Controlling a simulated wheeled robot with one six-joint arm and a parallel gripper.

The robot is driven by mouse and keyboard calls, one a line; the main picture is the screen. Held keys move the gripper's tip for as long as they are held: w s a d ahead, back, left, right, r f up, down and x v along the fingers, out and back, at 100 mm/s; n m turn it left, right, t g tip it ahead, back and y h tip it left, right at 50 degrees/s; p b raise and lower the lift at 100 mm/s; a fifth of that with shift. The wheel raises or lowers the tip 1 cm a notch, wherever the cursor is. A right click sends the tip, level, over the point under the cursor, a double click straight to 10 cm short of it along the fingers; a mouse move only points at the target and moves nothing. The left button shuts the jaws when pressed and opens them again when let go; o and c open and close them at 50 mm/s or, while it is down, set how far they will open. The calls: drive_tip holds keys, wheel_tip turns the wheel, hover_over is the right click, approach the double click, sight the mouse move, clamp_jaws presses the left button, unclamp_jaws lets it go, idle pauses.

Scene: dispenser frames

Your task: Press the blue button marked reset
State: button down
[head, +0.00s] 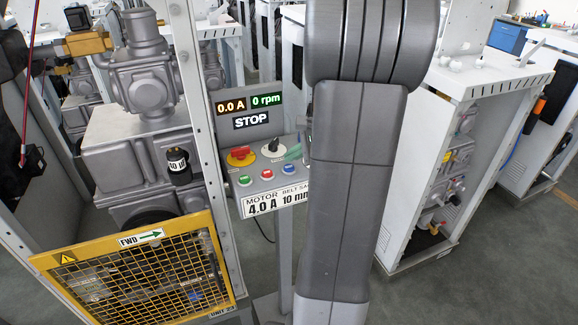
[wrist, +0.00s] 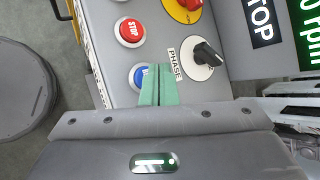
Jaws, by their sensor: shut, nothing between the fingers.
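The blue button (head: 290,168) is the rightmost of a row of three on the grey control panel (head: 224,186). In the wrist view the blue button (wrist: 137,76) shows just left of my fingers, which hide part of its right side. Its marking is mostly hidden. My gripper (wrist: 160,68) has green fingers pressed together with nothing between them. In the head view the fingertips (head: 293,153) appear just above the blue button, beside my arm. I cannot tell whether they touch the button or the panel.
A red STOP button (wrist: 130,32) neighbours the blue one, with a green button (head: 245,180) beyond. A black selector knob (wrist: 207,54) and a red-and-yellow mushroom button (head: 240,155) stand close by. The display (head: 251,121) reads STOP, 0.0 A, 0 rpm. A yellow mesh guard (head: 140,275) stands left.

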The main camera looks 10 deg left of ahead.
sight(294, 168)
drive_tip(key=shift+r+p, duration=2)
drive_tip(key=shift+r, duration=0.55)
drive_tip(key=shift+f+b, duration=0.1)
drive_tip(key=shift+b, duration=0.25)
